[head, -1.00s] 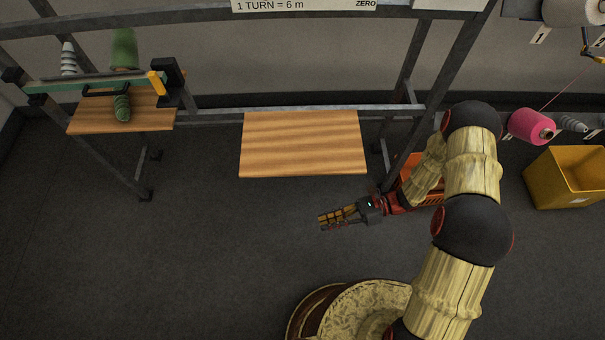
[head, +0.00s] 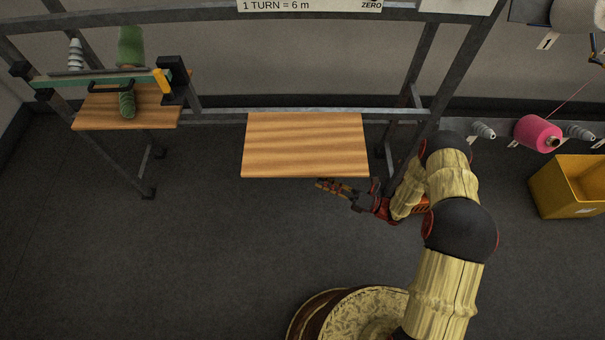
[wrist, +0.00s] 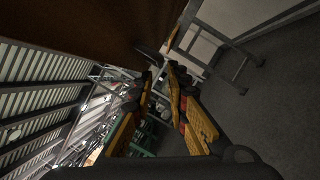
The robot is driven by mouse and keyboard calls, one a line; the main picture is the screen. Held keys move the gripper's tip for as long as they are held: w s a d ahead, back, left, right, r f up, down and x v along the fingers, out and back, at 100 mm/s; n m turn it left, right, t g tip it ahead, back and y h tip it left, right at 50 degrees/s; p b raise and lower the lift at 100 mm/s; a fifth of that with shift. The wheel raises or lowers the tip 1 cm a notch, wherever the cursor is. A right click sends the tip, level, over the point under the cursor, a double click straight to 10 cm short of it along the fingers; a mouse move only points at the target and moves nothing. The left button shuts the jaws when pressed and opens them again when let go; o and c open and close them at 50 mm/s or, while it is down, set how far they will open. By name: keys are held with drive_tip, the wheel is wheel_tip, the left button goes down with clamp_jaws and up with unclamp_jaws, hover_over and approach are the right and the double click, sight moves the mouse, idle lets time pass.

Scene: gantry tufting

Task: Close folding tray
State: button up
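The folding tray (head: 305,144) is a flat wooden board at the frame's middle in the head view, lying out level. My gripper (head: 322,184) is just below the tray's front edge in that view, toward its right end, with fingers pointing left. In the wrist view, a dark brown surface at the upper left, apparently the tray's underside (wrist: 85,25), lies close to the fingers. The two yellow-and-black fingers (wrist: 160,78) stand apart with nothing between them. I cannot tell whether a fingertip touches the tray.
A grey metal frame (head: 290,115) runs behind the tray, with an upright (head: 458,75) at its right. A yellow bin (head: 560,195) and pink spool (head: 537,133) are at the right. The floor in front is clear.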

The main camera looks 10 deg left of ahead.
sight(302, 174)
drive_tip(key=b+x, duration=0.1)
drive_tip(key=x, duration=0.7)
drive_tip(key=shift+a+r, duration=0.1)
drive_tip(key=shift+a, duration=0.1)
drive_tip(key=shift+c, duration=0.3)
clamp_jaws()
